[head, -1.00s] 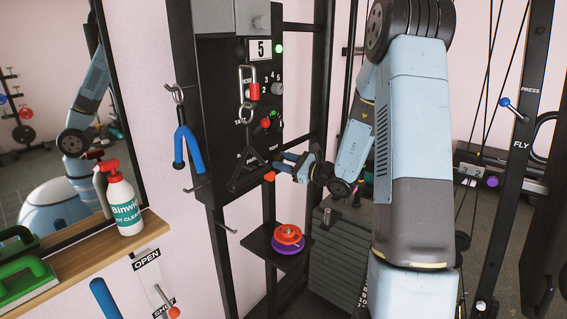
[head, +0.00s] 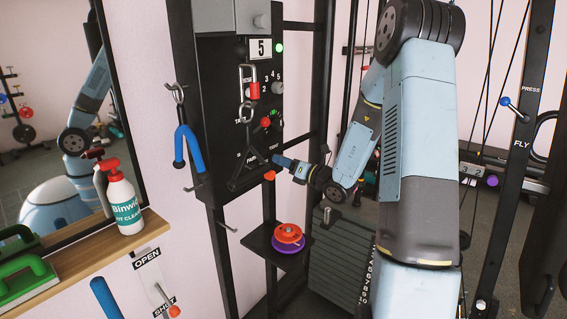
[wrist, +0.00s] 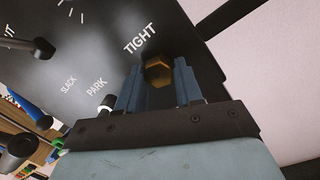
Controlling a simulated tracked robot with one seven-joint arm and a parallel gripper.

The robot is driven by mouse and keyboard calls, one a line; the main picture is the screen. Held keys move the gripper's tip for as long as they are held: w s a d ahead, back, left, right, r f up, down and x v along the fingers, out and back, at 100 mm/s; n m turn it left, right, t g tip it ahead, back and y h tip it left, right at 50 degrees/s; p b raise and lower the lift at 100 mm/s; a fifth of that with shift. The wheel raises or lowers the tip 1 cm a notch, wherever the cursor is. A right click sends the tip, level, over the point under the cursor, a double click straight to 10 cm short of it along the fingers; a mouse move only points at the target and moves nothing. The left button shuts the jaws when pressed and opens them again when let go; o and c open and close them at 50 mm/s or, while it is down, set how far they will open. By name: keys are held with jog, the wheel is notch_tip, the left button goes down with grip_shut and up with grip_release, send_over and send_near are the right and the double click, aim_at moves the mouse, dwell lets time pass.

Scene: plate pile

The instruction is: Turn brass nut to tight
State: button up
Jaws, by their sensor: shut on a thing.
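The brass nut (wrist: 158,73) shows in the wrist view on the dark panel (wrist: 85,45), just below the word TIGHT. My gripper (wrist: 156,84) is shut on it, with one blue finger on each side of the nut. The words PARK and SLACK stand to the lower left of TIGHT. In the head view my gripper (head: 278,160) reaches the lower right part of the black panel from the right. The nut is hidden there behind the fingers.
A black triangular handle (head: 247,172) hangs on a chain close left of my gripper. Orange and purple discs (head: 288,238) sit on a small shelf below. A spray bottle (head: 124,205) stands on the wooden ledge at left.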

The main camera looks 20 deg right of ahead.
jog(key=shift+s+m+h, duration=0.1)
jog(key=shift+m+h, duration=0.2)
jog(key=shift+m, duration=1.4)
jog(key=o, duration=1)
jog(key=v, duration=1.3)
jog(key=shift+s+d+f, duration=0.2)
jog(key=shift+s+f, duration=0.1)
